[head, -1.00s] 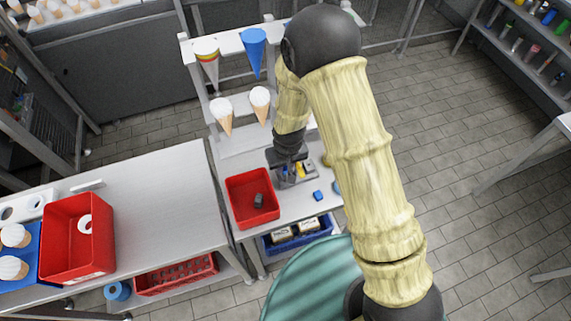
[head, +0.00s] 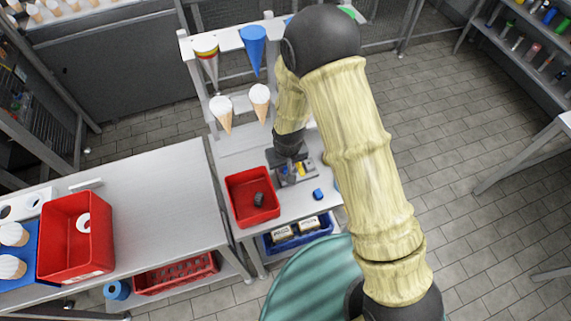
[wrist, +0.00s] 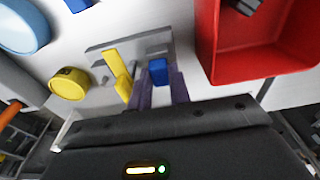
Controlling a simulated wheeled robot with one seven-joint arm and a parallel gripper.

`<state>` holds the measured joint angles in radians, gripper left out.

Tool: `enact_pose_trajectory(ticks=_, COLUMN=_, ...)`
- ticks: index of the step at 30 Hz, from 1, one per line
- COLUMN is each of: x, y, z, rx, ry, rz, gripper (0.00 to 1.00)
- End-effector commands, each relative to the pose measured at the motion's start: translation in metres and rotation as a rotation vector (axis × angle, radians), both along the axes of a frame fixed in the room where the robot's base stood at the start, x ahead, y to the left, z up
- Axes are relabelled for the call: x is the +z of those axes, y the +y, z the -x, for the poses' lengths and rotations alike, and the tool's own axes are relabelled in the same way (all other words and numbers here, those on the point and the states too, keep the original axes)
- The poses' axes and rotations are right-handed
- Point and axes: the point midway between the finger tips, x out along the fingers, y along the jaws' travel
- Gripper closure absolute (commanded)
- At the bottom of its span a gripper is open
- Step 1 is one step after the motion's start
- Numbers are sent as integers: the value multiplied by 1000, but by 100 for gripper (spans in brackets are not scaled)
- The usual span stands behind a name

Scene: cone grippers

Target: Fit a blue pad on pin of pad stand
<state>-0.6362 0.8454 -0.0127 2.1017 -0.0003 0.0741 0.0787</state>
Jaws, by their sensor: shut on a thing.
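My gripper (wrist: 162,88) is shut on a small blue pad (wrist: 158,72), which shows between its purple fingertips in the wrist view. The pad is at the grey metal pad stand (wrist: 128,43). I cannot tell whether it is around a pin or only beside it. A yellow pad (wrist: 115,72) stands at the stand, left of the held pad. In the head view my gripper (head: 290,172) is over the stand (head: 306,175), and the arm partly hides both. A second blue pad (head: 318,194) lies loose on the table and shows at the wrist view's top edge (wrist: 78,4).
A red bin (head: 230,198) with a dark piece (head: 259,199) inside stands left of the stand. A round yellow object (wrist: 69,84) and a light blue round one (wrist: 22,25) are nearby. Cones (head: 253,48) hang on the rack behind. A blue crate (head: 329,227) is below the table.

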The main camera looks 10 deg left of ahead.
Motion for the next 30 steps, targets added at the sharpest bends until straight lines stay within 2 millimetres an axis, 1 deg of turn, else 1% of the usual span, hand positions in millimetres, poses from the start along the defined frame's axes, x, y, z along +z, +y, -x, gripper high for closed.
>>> enact_pose_trajectory(ticks=22, x=-5, y=0, z=0, rx=0, ry=0, rz=0, gripper=100)
enact_pose_trajectory(ticks=23, x=-5, y=0, z=0, rx=0, ry=0, rz=0, gripper=79)
enact_pose_trajectory(ticks=24, x=-5, y=0, z=0, rx=0, ry=0, rz=0, gripper=71)
enact_pose_trajectory(ticks=26, x=-5, y=0, z=0, rx=0, ry=0, rz=0, gripper=59)
enact_pose_trajectory(ticks=27, x=-5, y=0, z=0, rx=0, ry=0, rz=0, gripper=55)
enact_pose_trajectory(ticks=30, x=-5, y=0, z=0, rx=-1, ry=0, rz=1, gripper=55)
